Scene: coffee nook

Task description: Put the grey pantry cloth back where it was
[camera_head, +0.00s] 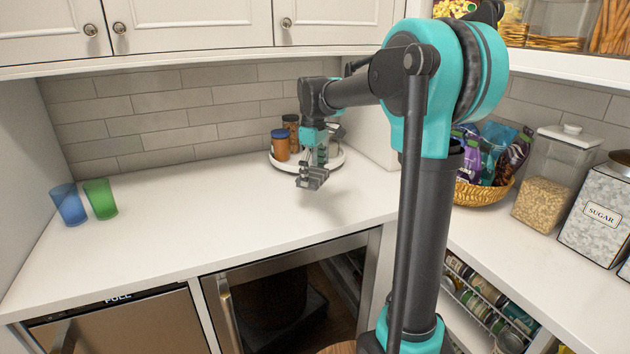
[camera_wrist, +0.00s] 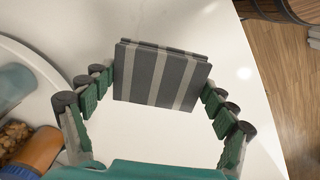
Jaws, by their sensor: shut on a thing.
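The grey pantry cloth (camera_wrist: 158,76) is a folded square with light and dark grey stripes in the wrist view. My gripper (camera_wrist: 163,84) is shut on it, with a green-padded finger at each side edge. In the head view, my gripper (camera_head: 313,166) points down over the white counter, in front of the round white tray. The cloth (camera_head: 312,178) shows small and grey at its tips there. A shadow on the counter suggests the cloth is held above the surface; the exact height is unclear.
The round tray (camera_head: 338,158) holds jars, including an orange one with a blue lid (camera_head: 280,146). A blue cup (camera_head: 69,204) and a green cup (camera_head: 100,199) stand left. A snack basket (camera_head: 482,193) stands right. The counter's middle (camera_head: 200,220) is clear.

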